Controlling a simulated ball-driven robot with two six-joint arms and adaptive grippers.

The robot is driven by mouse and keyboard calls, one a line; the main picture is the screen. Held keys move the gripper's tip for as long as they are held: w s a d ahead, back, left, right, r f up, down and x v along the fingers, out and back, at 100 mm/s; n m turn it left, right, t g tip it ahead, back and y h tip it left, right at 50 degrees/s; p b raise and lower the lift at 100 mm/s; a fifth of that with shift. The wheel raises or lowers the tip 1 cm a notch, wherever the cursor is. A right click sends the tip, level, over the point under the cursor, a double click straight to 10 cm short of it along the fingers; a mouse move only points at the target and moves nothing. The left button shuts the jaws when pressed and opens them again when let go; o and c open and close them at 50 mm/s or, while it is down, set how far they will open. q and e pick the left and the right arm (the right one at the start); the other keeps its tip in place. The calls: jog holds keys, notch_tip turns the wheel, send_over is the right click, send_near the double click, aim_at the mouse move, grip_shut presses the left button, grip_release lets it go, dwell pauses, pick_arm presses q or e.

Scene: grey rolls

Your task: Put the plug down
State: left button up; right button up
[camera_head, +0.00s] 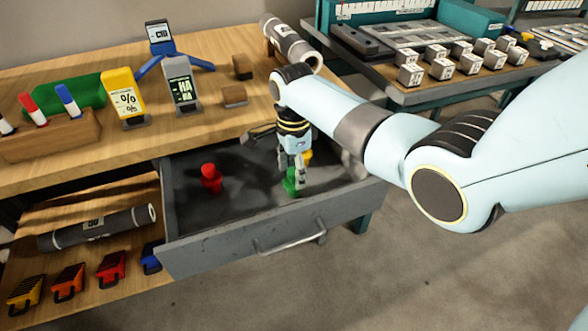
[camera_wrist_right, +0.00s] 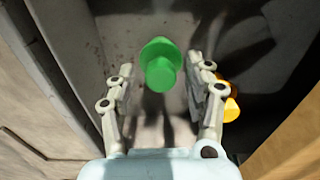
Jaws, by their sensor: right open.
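A green plug (camera_head: 290,182) is inside the open grey drawer (camera_head: 200,250), toward its right part. In the right wrist view the green plug (camera_wrist_right: 160,65) shows between the spread fingers, with a gap on each side. My right gripper (camera_head: 293,172) reaches down into the drawer and is open around the plug; the fingers partly hide it in the head view. A red plug (camera_head: 211,178) stands in the drawer's left part. A yellow-orange plug (camera_head: 307,156) is just behind my right gripper and beside its right finger in the wrist view (camera_wrist_right: 228,103). My left gripper is not in view.
The wooden desk top (camera_head: 130,165) behind the drawer bears a yellow device (camera_head: 123,95), a grey device (camera_head: 180,85), markers in a wooden holder (camera_head: 50,135) and a grey roll (camera_head: 288,42). Another roll (camera_head: 97,227) lies on the lower shelf. The drawer floor between the red and green plugs is clear.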

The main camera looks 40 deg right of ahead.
notch_tip(320, 180, up, 12)
jog(key=p, duration=0.2)
jog(key=shift+r, duration=0.1)
dwell(0.4)
